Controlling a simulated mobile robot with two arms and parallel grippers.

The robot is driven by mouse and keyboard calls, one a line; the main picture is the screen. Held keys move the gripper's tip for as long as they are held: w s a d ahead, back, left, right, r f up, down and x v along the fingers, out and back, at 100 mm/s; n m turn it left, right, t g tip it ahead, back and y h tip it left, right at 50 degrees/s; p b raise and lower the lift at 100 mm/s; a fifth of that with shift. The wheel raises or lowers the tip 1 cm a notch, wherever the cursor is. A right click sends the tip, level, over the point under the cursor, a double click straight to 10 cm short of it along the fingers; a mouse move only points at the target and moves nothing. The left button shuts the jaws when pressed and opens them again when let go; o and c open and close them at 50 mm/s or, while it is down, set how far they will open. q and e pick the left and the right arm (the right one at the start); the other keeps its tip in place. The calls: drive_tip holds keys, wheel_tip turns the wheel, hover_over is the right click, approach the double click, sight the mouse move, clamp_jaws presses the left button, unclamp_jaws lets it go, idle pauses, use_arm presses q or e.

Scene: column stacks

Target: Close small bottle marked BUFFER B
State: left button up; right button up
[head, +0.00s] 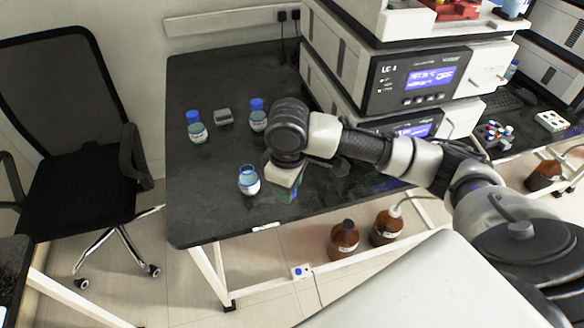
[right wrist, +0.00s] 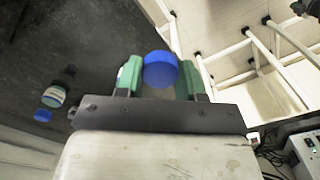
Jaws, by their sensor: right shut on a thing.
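My right gripper (head: 284,190) is low over the dark bench near its front edge. In the right wrist view its green fingers (right wrist: 160,78) are shut on a blue screw cap (right wrist: 161,70). Two similar bottles with blue caps stand farther back, one at the left (head: 197,130) and one at the middle (head: 258,121). The labels are too small to read. My left gripper is out of view.
A small grey block (head: 224,117) lies between the two capped bottles. Stacked instruments (head: 415,80) stand on the right of the bench (head: 210,215). Brown bottles (head: 343,240) are below it. An office chair (head: 80,180) is at the left. The bench's front left is clear.

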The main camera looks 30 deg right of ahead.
drive_tip(key=s+a+r+m, duration=0.1)
drive_tip(key=s+a+m, duration=0.1)
drive_tip(key=s+m, duration=0.3)
drive_tip(key=shift+s+a+m, duration=0.3)
drive_tip(key=shift+a+m, duration=0.05)
drive_tip(key=shift+m, duration=0.75)
drive_tip(key=shift+r, duration=0.1)
